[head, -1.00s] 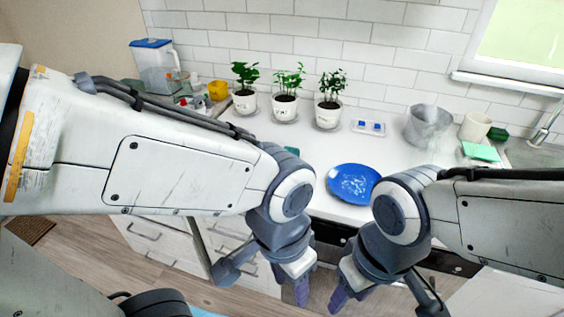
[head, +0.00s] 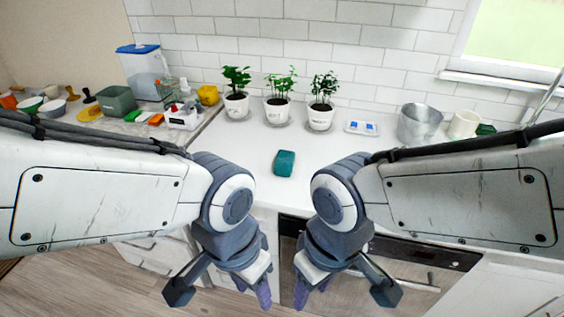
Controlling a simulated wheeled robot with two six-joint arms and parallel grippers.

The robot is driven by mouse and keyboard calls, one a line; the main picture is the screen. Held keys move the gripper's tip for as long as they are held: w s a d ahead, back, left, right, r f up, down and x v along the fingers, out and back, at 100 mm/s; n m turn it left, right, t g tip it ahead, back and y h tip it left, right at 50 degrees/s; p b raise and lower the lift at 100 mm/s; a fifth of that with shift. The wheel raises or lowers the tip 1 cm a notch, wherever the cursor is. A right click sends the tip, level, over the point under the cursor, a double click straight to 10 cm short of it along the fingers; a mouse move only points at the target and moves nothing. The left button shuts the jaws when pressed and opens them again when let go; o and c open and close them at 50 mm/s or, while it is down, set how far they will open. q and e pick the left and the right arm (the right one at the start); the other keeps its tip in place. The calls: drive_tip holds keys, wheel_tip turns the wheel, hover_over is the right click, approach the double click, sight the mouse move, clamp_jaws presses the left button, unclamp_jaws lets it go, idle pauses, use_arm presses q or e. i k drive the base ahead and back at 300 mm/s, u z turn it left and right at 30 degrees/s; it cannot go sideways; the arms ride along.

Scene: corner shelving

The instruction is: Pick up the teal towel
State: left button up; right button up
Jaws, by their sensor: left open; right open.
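The teal towel (head: 285,163) looks like a small, dark teal folded bundle lying on the white counter, near its front, in the middle of the head view. My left gripper (head: 262,287) is open, empty and pointing down in front of the counter, below and left of the towel in the picture. My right gripper (head: 307,287) is open and empty, a little to its right, also pointing down. Neither gripper touches the towel. The towel is in full view between my two arms.
Potted plants (head: 277,105) stand behind the towel against the tiled wall. A metal bucket (head: 418,124) and a cream pot (head: 464,124) stand at right. A green-grey bin (head: 117,103) and a jug (head: 143,68) stand at left. Counter around the towel is clear.

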sight(284, 164)
drive_tip(key=u, duration=0.05)
drive_tip(key=k, duration=0.55)
drive_tip(key=u, duration=0.8)
drive_tip(key=i, duration=1.05)
drive_tip(key=u, duration=0.05)
